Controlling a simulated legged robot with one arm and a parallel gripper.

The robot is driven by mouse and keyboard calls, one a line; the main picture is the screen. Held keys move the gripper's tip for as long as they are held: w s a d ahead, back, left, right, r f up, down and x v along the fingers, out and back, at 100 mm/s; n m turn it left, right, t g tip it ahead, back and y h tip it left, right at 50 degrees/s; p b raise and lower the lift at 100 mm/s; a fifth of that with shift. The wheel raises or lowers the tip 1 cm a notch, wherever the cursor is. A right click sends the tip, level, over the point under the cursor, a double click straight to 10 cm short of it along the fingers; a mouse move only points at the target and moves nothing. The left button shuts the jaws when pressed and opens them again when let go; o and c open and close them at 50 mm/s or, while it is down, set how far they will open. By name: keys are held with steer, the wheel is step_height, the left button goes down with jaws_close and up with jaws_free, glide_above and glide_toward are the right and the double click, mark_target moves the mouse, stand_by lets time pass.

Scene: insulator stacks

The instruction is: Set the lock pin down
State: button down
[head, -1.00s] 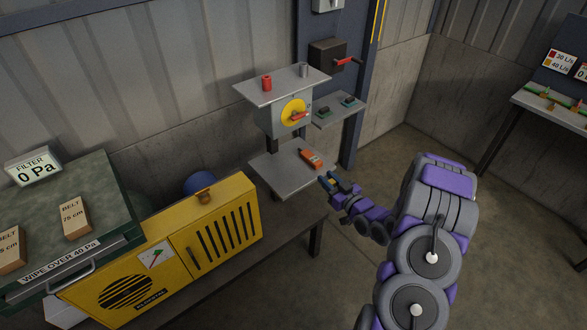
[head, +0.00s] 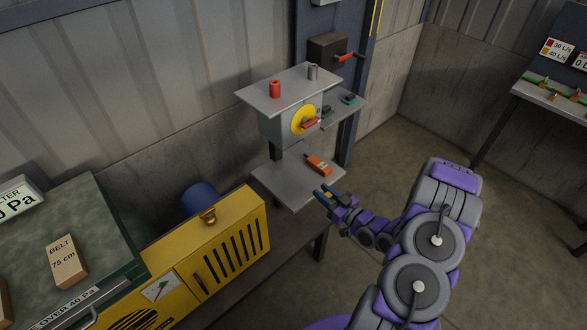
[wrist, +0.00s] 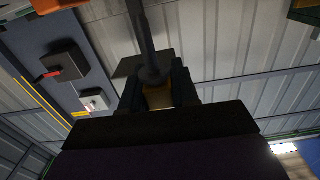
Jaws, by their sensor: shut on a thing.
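My gripper (head: 325,193) is just off the front right edge of the lower grey shelf (head: 280,186) in the head view. In the wrist view my gripper (wrist: 157,88) has its dark fingers closed together around something. A dark rod with a rounded end (wrist: 147,45), which looks like the lock pin, runs up from between the fingers. A tan patch shows behind its end. The pin is too small to make out in the head view. An orange handheld device (head: 318,165) lies on the lower shelf, beyond my gripper.
Above the shelf is a grey box with a yellow dial (head: 305,121) and red handle; a red cylinder (head: 275,89) and a grey cylinder (head: 313,72) stand on its top. A small side shelf (head: 345,110) holds dark items. A yellow cabinet (head: 232,238) stands left. The shelf's front left is bare.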

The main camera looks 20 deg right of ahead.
steer(key=w+d+b, duration=0.1)
steer(key=w, duration=0.4)
steer(key=w+f+b, duration=0.1)
steer(key=w, duration=0.4)
steer(key=w+d+f+b, duration=0.1)
steer(key=w, duration=0.4)
steer(key=shift+w+d+f, duration=0.15)
steer(key=shift+w+d, duration=0.2)
step_height(320, 180, down, 3)
steer(key=shift+b, duration=0.7)
steer(key=shift+a, duration=0.2)
steer(key=c, duration=1.2)
jaws_free()
steer(key=o, duration=0.3)
steer(key=shift+d, duration=0.2)
steer(key=shift+o, duration=0.2)
